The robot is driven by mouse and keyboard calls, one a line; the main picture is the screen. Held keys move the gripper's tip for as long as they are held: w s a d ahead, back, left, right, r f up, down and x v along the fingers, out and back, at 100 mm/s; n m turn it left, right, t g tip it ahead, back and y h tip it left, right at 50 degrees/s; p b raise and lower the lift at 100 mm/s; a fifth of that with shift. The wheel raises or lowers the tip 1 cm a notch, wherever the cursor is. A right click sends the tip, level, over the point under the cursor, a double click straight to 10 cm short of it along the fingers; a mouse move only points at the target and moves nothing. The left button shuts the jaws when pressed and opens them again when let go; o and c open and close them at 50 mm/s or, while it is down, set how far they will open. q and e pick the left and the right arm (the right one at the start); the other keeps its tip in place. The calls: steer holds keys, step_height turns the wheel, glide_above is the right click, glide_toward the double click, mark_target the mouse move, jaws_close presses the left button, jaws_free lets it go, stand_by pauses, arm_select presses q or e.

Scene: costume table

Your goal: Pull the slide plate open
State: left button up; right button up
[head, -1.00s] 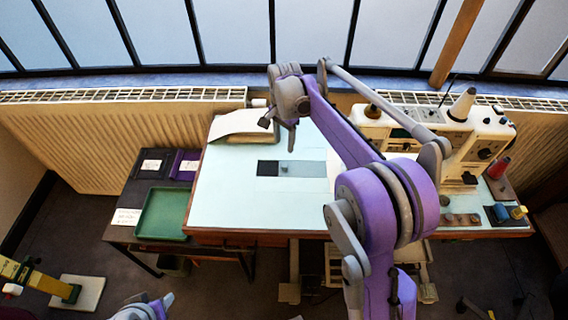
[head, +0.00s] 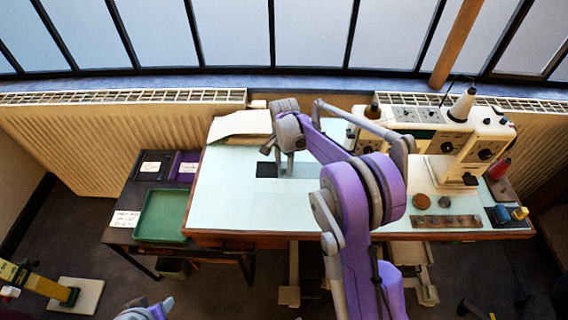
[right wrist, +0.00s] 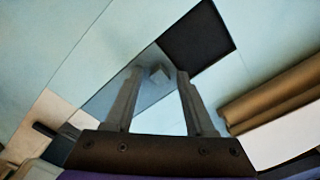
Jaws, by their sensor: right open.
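The slide plate (right wrist: 160,119) is a grey-blue panel set in the pale table top, with a small grey knob (right wrist: 160,75) near one end. Beside that end is a dark square opening (head: 266,170), which also shows in the right wrist view (right wrist: 198,42). My right gripper (head: 284,170) is over the plate, just right of the opening. In the right wrist view its two fingers (right wrist: 158,80) are apart, and the knob appears between their tips. I cannot tell whether they touch it. Only a piece of my left arm shows at the bottom left.
A white sewing machine (head: 455,140) stands at the right, with a brown disc (head: 422,201), a strip of buttons and thread spools near it. Papers (head: 240,124) lie at the back left. A green tray (head: 162,215) is on the dark side table. The table's front left is clear.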

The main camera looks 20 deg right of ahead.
jaws_close()
stand_by(1.4)
